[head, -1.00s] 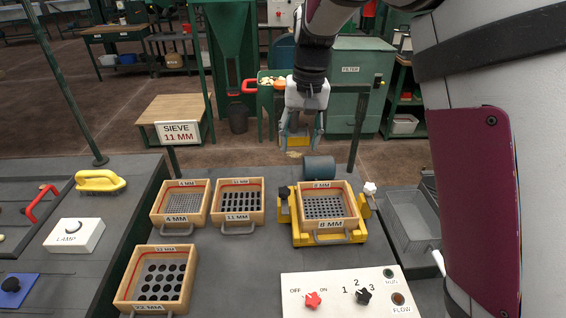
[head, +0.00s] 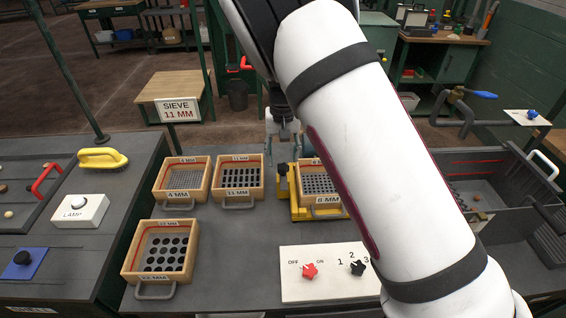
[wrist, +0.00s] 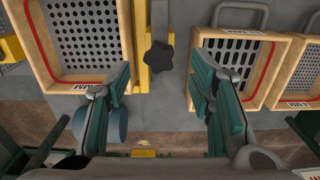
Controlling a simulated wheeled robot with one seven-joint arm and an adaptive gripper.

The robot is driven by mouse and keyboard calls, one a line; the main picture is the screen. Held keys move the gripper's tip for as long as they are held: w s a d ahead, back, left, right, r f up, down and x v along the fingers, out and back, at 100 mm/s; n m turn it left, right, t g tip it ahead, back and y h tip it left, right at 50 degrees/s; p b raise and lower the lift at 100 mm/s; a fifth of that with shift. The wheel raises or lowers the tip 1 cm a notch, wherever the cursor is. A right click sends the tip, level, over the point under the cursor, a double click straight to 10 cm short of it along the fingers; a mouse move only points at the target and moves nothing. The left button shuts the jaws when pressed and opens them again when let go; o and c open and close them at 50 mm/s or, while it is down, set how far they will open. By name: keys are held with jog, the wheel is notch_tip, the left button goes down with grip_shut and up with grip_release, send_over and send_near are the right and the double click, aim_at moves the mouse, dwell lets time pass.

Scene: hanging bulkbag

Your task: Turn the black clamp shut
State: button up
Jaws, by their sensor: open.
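The black clamp is a dark star-shaped knob (wrist: 158,57) on the yellow frame (wrist: 141,45), beside the 8 MM sieve box. In the head view the clamp (head: 283,170) shows small at the left of the yellow frame. My gripper (wrist: 160,78) is open and empty, with one finger on each side of the knob's line in the wrist view. The knob appears just past the fingertips, and I see no contact. In the head view my gripper (head: 282,160) is over the clamp, partly hidden by my arm.
The 8 MM sieve (head: 318,183) sits in the yellow frame, partly behind my arm. The 11 MM sieve (head: 238,178) stands close on the left, with the 4 MM (head: 181,180) and 22 MM (head: 162,252) sieves beyond. A switch panel (head: 325,285) lies in front.

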aim_at(283, 166)
jog(key=shift+f, duration=1.8)
jog(key=c, duration=1.2)
